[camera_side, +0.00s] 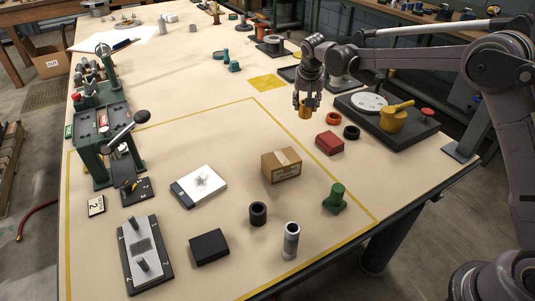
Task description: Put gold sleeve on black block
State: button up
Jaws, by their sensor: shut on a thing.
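The gold sleeve (305,113) is a short ring-like piece between the fingers of my gripper (307,103). My gripper points down and is shut on the sleeve, near the far right side of the marked work area. The fingers hide part of the sleeve. I cannot tell whether it is clear of the table. The black block (209,247) lies flat near the front of the table, far to the lower left of my gripper. Its top is bare.
A cardboard box (281,165) stands between gripper and block. A black sleeve (258,213), silver cylinder (291,240) and green part (334,198) stand right of the block. A fixture plate (143,255) lies left. A red block (329,143) and orange ring (333,119) are near my gripper.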

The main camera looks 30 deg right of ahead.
jog(key=s+a+r+n+y, duration=0.15)
jog(key=s+a+n, duration=0.25)
jog(key=a, duration=0.5)
jog(key=s+a+n+y, duration=0.2)
jog(key=s+a+n, duration=0.25)
jog(key=a, duration=0.45)
jog(key=n+y, duration=0.3)
jog(key=n, duration=0.5)
send_over(200, 242)
jog(key=s+d, duration=0.1)
jog(key=d, duration=0.1)
jog(key=shift+g+h, duration=0.25)
jog(key=shift+g, duration=0.15)
notch_tip(200, 242, down, 6)
jog(key=shift+r, duration=0.15)
jog(key=shift+s+a, duration=0.15)
jog(key=shift+a, duration=0.15)
jog(key=shift+f, duration=2.15)
jog(key=shift+f, duration=0.1)
jog(key=o, duration=1.3)
